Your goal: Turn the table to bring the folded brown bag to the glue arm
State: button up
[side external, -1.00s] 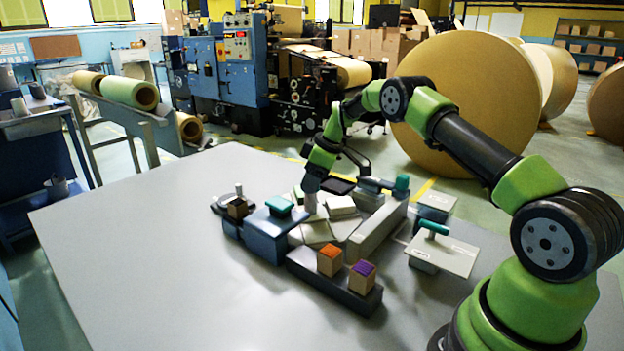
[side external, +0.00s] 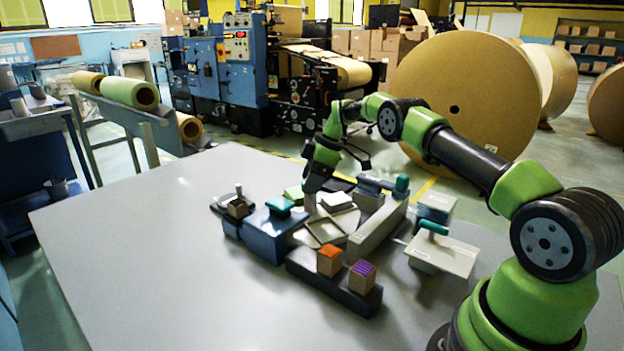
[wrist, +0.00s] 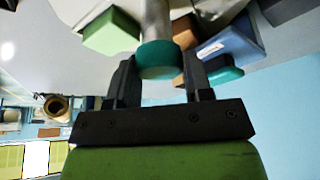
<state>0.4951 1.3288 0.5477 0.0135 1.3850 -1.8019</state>
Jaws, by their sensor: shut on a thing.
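My gripper (side external: 312,186) is over the back of the pale round table (side external: 300,238). In the wrist view its fingers (wrist: 160,80) are shut on a teal-tipped grey handle (wrist: 158,58). A light green block (side external: 293,192) is just left of the gripper and shows in the wrist view too (wrist: 110,32). Pale frames (side external: 325,231) lie on the table. A brown block (side external: 237,208) is left of the blue station with a teal knob (side external: 262,240). I cannot tell for certain which thing is the folded brown bag or which is the glue arm.
A dark bar (side external: 335,285) in front carries an orange-topped block (side external: 329,260) and a purple-topped block (side external: 362,276). A long grey bar (side external: 378,228) borders the table on the right. A plate with a teal handle (side external: 445,255) is farther right. The worktop's left is clear.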

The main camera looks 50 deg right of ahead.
jog(key=o, duration=1.2)
jog(key=shift+o, duration=0.2)
jog(key=v, duration=1)
